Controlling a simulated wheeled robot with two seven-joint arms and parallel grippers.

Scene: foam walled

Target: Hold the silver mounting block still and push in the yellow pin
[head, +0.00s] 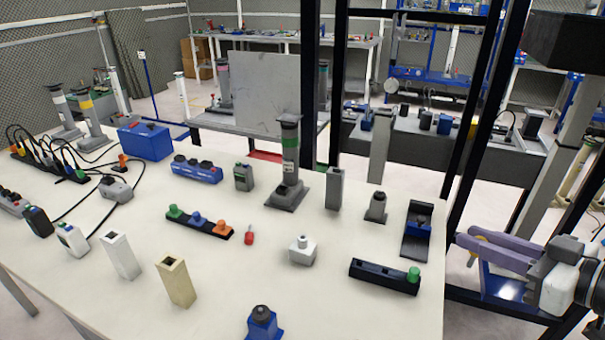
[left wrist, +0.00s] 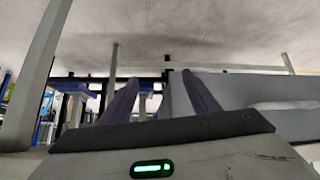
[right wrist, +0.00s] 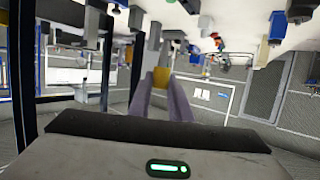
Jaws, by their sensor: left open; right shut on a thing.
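A small pale silver-grey block (head: 302,252) with a short raised top, which looks like the mounting block, stands on the white table, right of the middle. My right gripper (head: 464,237) is past the table's right edge, shut on a yellow piece (right wrist: 161,75) that looks like the yellow pin. The block is not recognisable in that view.
A black holder with a green knob (head: 385,277) and a black-and-blue stand (head: 416,232) lie near the table's right edge. A tall grey post (head: 289,165) stands behind the block. A cream hollow post (head: 176,282) and a blue piece (head: 263,323) stand nearer the front.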

